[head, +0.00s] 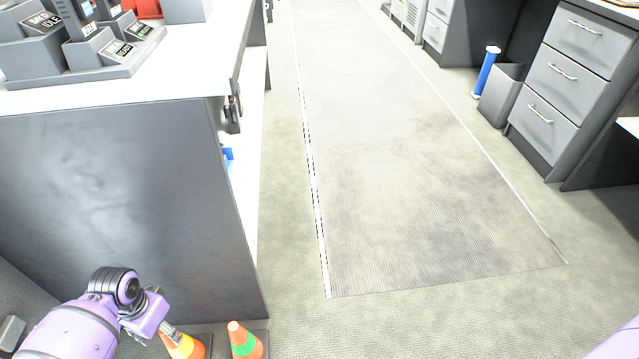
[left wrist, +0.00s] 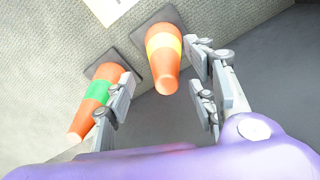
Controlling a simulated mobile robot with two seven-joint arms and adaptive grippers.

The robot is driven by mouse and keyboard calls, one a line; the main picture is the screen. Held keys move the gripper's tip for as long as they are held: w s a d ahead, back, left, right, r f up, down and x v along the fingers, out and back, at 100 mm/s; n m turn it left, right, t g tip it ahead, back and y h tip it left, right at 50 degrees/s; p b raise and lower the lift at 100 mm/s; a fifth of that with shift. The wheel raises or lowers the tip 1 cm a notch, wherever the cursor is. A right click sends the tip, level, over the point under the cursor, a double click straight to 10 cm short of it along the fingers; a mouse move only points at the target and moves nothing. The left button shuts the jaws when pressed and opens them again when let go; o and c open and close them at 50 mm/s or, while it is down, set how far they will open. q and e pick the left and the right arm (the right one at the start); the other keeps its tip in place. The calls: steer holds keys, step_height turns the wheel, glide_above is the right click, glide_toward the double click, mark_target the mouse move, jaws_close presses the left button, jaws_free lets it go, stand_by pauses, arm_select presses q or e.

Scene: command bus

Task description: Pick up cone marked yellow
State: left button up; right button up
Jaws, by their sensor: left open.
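The orange cone with a yellow band (head: 184,347) stands on the floor at the bottom of the head view, partly hidden by my left gripper (head: 170,330). In the left wrist view the yellow-banded cone (left wrist: 164,45) lies between the open fingers of my left gripper (left wrist: 163,78), nearer the right finger. The fingers are not closed on it. The orange cone with a green band (head: 244,343) stands just to its right in the head view. In the left wrist view the green-banded cone (left wrist: 97,92) is on the left, partly behind the left finger. My right gripper is out of view.
A grey counter (head: 120,200) with a white top stands close behind the cones. A ribbed floor mat (head: 420,190) runs down the open aisle. Drawers (head: 560,75), a grey bin (head: 501,95) and a blue tube (head: 486,72) are at the right.

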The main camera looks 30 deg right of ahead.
arm_select(q)
steer(key=shift+w+d+f+b, duration=0.1)
steer(key=shift+f+b, duration=0.3)
steer(key=shift+f, duration=0.4)
steer(key=f+b, duration=0.1)
steer(key=f, duration=0.1)
steer(key=f+b, duration=0.2)
steer(key=shift+w+d+f, duration=0.15)
steer(key=shift+w+f, duration=0.05)
steer(key=shift+r, duration=0.1)
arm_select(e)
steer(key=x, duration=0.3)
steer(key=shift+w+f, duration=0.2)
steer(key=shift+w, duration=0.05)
arm_select(q)
jaws_close()
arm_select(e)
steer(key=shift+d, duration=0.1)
